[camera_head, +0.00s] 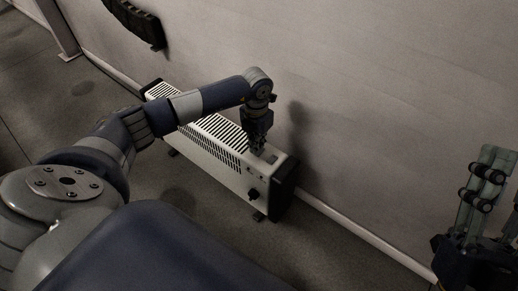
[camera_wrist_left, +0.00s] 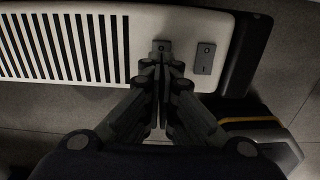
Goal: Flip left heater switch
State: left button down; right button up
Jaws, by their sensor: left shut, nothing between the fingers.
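The white heater (camera_head: 225,150) with black end caps stands on the floor along the wall. In the left wrist view, its slatted top (camera_wrist_left: 70,45) carries two grey rocker switches side by side near one end. The left switch (camera_wrist_left: 161,45) is partly covered by my fingertips; the right switch (camera_wrist_left: 205,58) is clear. My left gripper (camera_head: 257,149) points down at the heater's top and is shut and empty. Its tips (camera_wrist_left: 161,63) overlap the left switch's near edge; contact cannot be told. My right gripper (camera_head: 485,195) shows partly at the right edge, away from the heater.
A dark knob (camera_head: 253,194) is on the heater's front, below the switches. The wall (camera_head: 390,110) rises close behind the heater. The floor (camera_head: 185,205) in front of it is clear. A dark object with a yellow stripe (camera_wrist_left: 250,122) shows in the wrist view.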

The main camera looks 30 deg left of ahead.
pick_arm(q)
jog(key=shift+r+p, duration=0.5)
jog(key=shift+r, duration=0.15)
jog(key=shift+r+p, duration=0.55)
jog(key=shift+r, duration=0.05)
jog(key=shift+r+p, duration=0.5)
jog(key=shift+r, duration=0.1)
jog(key=shift+r+p, duration=0.45)
jog(key=shift+r, duration=0.1)
pick_arm(e)
jog(key=w+f+g+h, duration=0.2)
jog(key=f+g, duration=0.3)
jog(key=f, duration=0.3)
jog(key=w+f+g+h, duration=0.2)
jog(key=w+f+g, duration=0.2)
jog(key=f, duration=0.4)
jog(key=shift+w+d+f+g, duration=0.2)
jog(key=shift+d+f+g, duration=0.15)
jog(key=shift+g, duration=0.45)
